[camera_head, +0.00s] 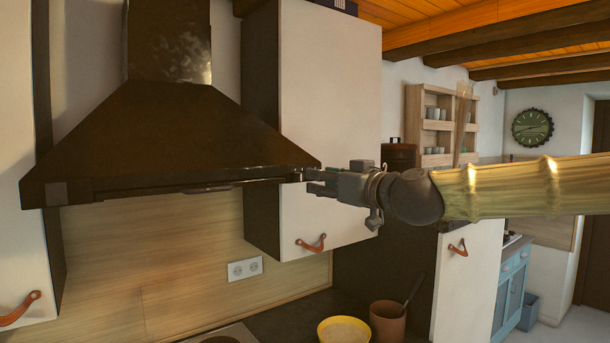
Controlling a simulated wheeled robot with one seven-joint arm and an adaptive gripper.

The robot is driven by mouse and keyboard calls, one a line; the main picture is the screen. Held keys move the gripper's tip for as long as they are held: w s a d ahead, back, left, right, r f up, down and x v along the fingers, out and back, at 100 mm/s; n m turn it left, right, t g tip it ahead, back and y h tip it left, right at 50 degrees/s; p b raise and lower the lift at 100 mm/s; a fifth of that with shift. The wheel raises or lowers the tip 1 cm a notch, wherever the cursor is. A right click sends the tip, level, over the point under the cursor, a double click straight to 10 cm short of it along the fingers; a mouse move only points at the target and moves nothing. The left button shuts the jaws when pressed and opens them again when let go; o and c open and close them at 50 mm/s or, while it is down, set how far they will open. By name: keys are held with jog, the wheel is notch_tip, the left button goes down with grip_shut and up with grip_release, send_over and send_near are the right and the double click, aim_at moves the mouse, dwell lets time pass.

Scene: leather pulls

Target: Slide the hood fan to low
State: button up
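The dark brown range hood (165,140) hangs on the wall at the left, with a chimney going up. A thin strip (210,186) runs along its lower front edge; a fan slider cannot be told apart on it at this size. My gripper (303,177) comes in from the right and points left, with its fingertips at the right end of the hood's lower edge. Whether the fingertips touch the hood, and whether they are apart or closed, cannot be made out. No held object shows.
A white wall cabinet (325,110) with a leather pull stands behind my gripper. Below are a yellow bowl (343,331), a brown mug (386,322) with a utensil, and a wall socket (245,268).

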aim_at(301, 177)
jog(key=shift+p+x, duration=1.3)
jog(key=shift+x, duration=2.4)
grip_shut()
